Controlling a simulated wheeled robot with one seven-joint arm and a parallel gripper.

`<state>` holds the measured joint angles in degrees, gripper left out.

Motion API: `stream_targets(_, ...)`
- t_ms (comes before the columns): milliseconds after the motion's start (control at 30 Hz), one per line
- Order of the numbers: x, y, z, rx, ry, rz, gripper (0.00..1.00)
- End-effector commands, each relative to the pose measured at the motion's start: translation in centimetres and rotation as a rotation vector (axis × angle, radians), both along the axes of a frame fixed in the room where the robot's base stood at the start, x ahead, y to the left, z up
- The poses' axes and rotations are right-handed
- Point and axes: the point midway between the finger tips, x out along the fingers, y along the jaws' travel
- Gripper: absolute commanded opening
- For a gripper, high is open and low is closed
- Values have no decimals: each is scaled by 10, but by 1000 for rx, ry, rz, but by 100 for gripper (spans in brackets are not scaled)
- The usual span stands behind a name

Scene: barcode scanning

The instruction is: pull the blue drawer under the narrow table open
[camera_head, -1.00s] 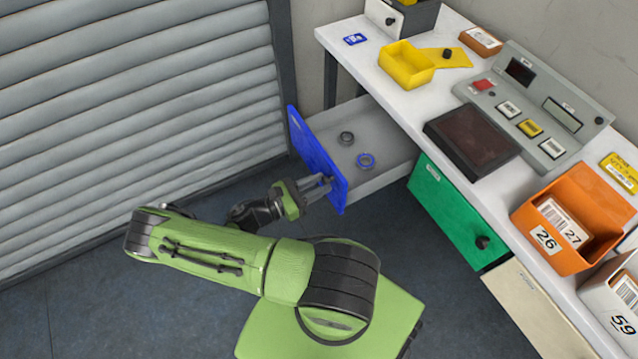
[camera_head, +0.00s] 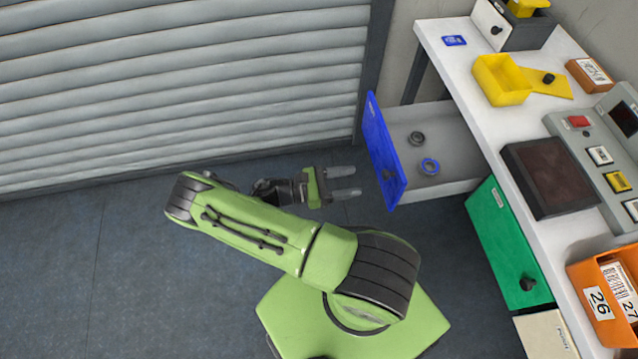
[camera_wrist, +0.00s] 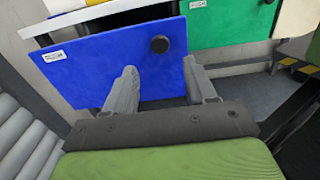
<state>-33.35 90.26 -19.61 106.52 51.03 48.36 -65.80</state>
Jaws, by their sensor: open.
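The blue drawer (camera_head: 384,150) under the narrow table (camera_head: 465,75) stands pulled out, and its grey inside shows. My gripper (camera_head: 350,182) is open and empty, a short gap to the left of the drawer front. In the wrist view its fingers (camera_wrist: 165,85) are spread below the knob, and nothing is between them.
A closed green drawer (camera_head: 505,235) with a dark knob is to the right. A yellow bin (camera_head: 500,80), a dark-topped device (camera_head: 550,175) and an orange bin (camera_head: 603,290) stand on the table. A grey shutter (camera_head: 180,80) is behind my arm. The floor (camera_head: 80,270) at left is clear.

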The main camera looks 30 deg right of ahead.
Motion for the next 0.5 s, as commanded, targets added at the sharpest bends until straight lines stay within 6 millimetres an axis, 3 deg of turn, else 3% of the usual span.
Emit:
stream_targets(200, 24, 54, -1, 1, -3, 6, 56)
stream_targets(333, 30, 70, -1, -1, -1, 2, 56)
stream_targets(500, 32, 75, 0, 0, 0, -2, 56)
